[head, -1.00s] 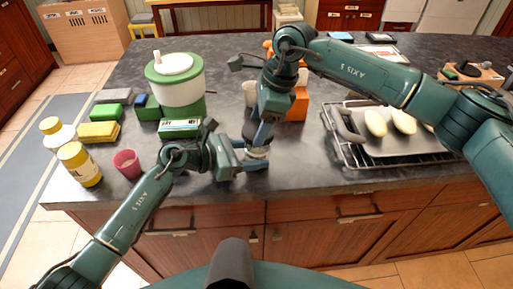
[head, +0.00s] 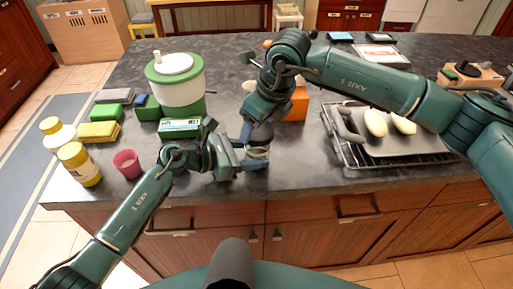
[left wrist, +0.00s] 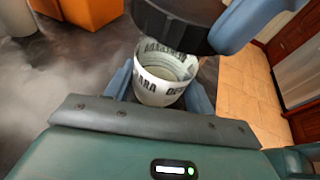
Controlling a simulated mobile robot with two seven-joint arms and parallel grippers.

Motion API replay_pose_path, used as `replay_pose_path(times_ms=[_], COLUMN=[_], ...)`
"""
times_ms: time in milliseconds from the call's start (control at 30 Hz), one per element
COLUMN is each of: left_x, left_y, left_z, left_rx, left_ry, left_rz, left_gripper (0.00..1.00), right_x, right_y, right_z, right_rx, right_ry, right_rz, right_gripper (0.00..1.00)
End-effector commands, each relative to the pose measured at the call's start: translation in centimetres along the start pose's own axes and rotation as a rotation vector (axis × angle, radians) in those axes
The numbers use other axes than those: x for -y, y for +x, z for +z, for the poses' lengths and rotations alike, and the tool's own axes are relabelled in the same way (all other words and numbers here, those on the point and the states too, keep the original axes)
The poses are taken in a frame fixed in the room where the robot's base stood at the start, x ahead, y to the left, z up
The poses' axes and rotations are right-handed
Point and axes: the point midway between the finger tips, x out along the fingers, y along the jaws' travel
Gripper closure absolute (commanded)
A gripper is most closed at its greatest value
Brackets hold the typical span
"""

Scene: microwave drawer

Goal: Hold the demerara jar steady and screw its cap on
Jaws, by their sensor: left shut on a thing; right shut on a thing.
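The demerara jar (left wrist: 163,80) stands between the fingers of my left gripper (left wrist: 160,92), which is shut on it. The jar's pale lettered label and open mouth show in the left wrist view. In the head view the jar (head: 257,153) is small and partly hidden by the grippers. The dark cap (left wrist: 180,22) is at the jar's mouth in the left wrist view, offset to one side, with the mouth partly uncovered. My right gripper (head: 258,135) is shut on the cap from above. Whether cap and jar touch is unclear.
A green-and-white salad spinner (head: 180,85), a pink cup (head: 127,164) and yellow-capped bottles (head: 80,165) stand left. An orange block (head: 297,104) is behind the grippers. A rack with a tray (head: 385,140) lies right. The counter's front edge is close.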

Motion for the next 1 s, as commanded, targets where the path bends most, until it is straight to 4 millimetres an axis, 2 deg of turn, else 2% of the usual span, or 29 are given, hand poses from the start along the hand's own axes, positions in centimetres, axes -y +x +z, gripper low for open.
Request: replay_pose_path(times_ms=[167, 500, 733, 767, 933, 1000], left_x=[-0.15, -0.16, -0.18, -0.18, -0.17, -0.15], left_y=[-0.11, -0.15, -0.17, -0.18, -0.17, -0.15], left_z=[-0.09, -0.14, -0.17, -0.17, -0.15, -0.14], left_rx=[-0.002, -0.004, -0.004, -0.004, -0.003, -0.003], left_ry=[-0.002, -0.001, 0.000, 0.000, 0.000, 0.000], left_rz=[0.003, 0.004, 0.004, 0.004, 0.004, 0.003], left_gripper=[0.87, 0.87, 0.87, 0.87, 0.87, 0.87], right_x=[0.16, 0.33, 0.49, 0.50, 0.45, 0.38], right_y=[0.06, 0.04, 0.03, 0.03, 0.03, 0.03], right_z=[-0.17, -0.18, -0.23, -0.23, -0.21, -0.19], right_rx=[-0.006, -0.005, -0.005, -0.005, -0.005, -0.005], right_ry=[0.073, 0.404, 0.428, 0.428, 0.427, 0.426], right_rz=[-0.030, -0.140, -0.149, -0.149, -0.147, -0.145], right_gripper=[0.64, 0.64, 0.64, 0.36, 0.22, 0.21])
